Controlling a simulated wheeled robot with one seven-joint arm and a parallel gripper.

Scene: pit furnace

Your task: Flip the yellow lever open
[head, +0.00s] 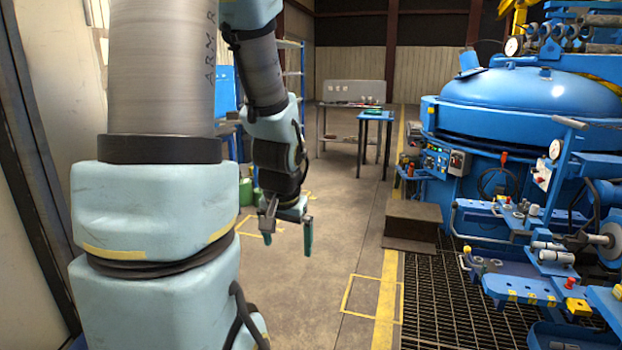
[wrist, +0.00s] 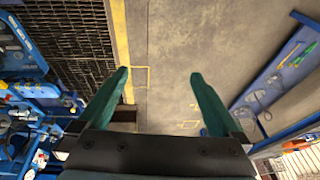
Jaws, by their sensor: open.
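My gripper (head: 288,228) hangs pointing down over open floor in the head view, left of the blue furnace and apart from it. In the wrist view my gripper (wrist: 158,76) shows two green fingers spread wide with nothing between them. I cannot make out the yellow lever for certain. A yellow part (head: 518,18) stands above the furnace lid at the top right of the head view, but I cannot tell whether it is the lever. The round blue furnace (head: 515,100) has its lid down.
A control panel (head: 435,160) and a handwheel (head: 497,184) are on the furnace's front. A brown step (head: 412,222) stands before it. Blue benches with fittings (head: 520,285) crowd the lower right beside the floor grating (head: 440,300). A blue table (head: 376,117) stands behind; the middle floor is clear.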

